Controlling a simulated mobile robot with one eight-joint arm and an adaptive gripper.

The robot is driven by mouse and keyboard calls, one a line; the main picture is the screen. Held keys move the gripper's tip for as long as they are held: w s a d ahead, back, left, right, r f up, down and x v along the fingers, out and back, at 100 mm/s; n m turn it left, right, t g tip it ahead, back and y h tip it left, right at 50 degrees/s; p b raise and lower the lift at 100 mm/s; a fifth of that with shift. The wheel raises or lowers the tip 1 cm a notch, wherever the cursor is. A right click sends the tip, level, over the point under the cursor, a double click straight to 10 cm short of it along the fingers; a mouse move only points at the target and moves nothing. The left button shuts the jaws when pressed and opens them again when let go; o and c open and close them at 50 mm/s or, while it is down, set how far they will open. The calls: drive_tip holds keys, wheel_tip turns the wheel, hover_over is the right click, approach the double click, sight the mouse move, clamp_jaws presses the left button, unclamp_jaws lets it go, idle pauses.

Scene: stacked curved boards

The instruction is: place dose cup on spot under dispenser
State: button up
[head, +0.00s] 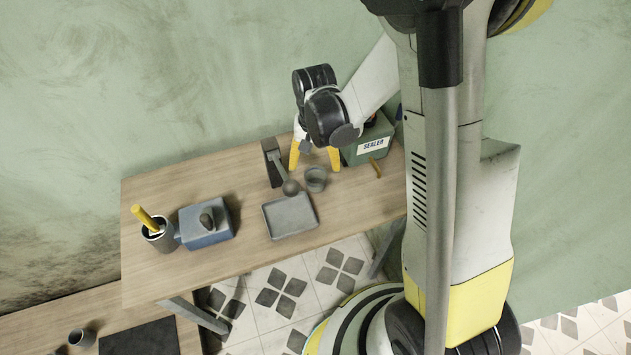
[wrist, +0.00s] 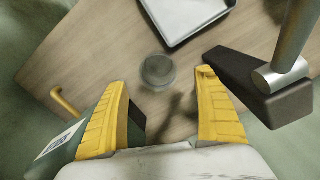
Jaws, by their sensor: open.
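A small translucent grey cup (head: 316,179), which looks like the dose cup, stands upright on the wooden table. It also shows in the wrist view (wrist: 157,70), just ahead of the gap between my fingertips. My gripper (head: 314,168) is open and empty, its yellow fingers (wrist: 162,82) pointing toward the table, apart from the cup. A dark-based stand with a metal arm (head: 275,160), apparently the dispenser, is left of the cup; its base shows at the right in the wrist view (wrist: 255,88). A dark round part (head: 291,188) sits at its front. I cannot make out a marked spot.
A shallow grey tray (head: 290,215) lies in front of the cup. A green SEALER box (head: 369,146) and a yellow hook-shaped piece (head: 375,167) are to the right. A blue box (head: 207,223) and a dark holder (head: 158,236) stand left, with bare table between them and the tray.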

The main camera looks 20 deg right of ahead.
sight(316, 174)
wheel_tip(316, 174, down, 5)
drive_tip(key=shift+d+r+b, duration=0.1)
drive_tip(key=shift+b, duration=0.9)
drive_tip(key=shift+r, duration=0.1)
drive_tip(key=c, duration=1.3)
